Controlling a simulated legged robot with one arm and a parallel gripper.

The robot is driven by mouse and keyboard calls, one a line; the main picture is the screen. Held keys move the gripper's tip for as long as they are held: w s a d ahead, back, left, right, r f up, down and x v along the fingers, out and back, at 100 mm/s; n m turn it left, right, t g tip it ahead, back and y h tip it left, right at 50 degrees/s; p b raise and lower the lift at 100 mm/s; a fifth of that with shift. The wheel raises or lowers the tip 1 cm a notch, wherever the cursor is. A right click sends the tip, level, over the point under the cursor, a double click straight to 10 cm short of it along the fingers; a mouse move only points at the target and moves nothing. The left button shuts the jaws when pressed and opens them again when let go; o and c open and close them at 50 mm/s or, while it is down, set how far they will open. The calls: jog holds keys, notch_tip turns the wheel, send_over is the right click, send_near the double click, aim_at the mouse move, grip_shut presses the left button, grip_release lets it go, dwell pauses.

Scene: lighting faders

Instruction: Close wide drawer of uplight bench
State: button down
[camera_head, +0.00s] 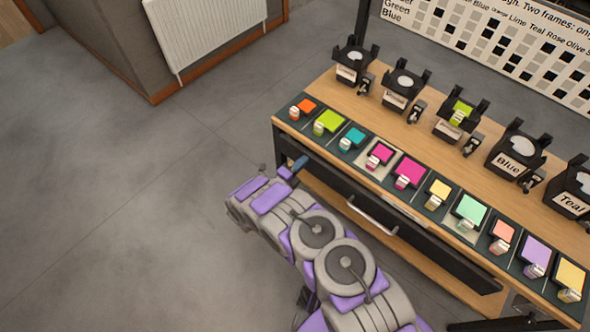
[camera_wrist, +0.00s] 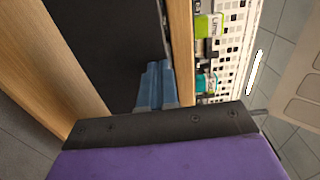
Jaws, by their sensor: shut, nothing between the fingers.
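The uplight bench (camera_head: 325,92) stands on the right in the head view, with a wooden top. Its wide drawer (camera_head: 340,187) has a long dark front with a silver bar handle (camera_head: 373,216). The front lies close under the top's edge; I cannot tell how far out it stands. My gripper (camera_head: 299,164) is shut and empty, its blue fingers at the left end of the drawer front. In the wrist view the fingers (camera_wrist: 155,75) lie against the dark panel (camera_wrist: 95,45) in the picture; whether they touch it is unclear. My arm hides part of the bench's lower left.
A row of coloured fader tiles (camera_head: 408,170) runs along the bench's front edge, with black labelled holders (camera_head: 516,152) behind. A wooden lower shelf (camera_head: 425,262) lies under the drawer. A radiator (camera_head: 205,30) is at the back wall. The floor (camera_head: 90,180) on the left is clear.

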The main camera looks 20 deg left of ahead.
aim_at(310, 153)
jog(key=shift+w+d, duration=0.1)
jog(key=shift+w, duration=0.05)
jog(key=x, duration=0.4)
jog(key=shift+r, duration=0.15)
dwell(0.4)
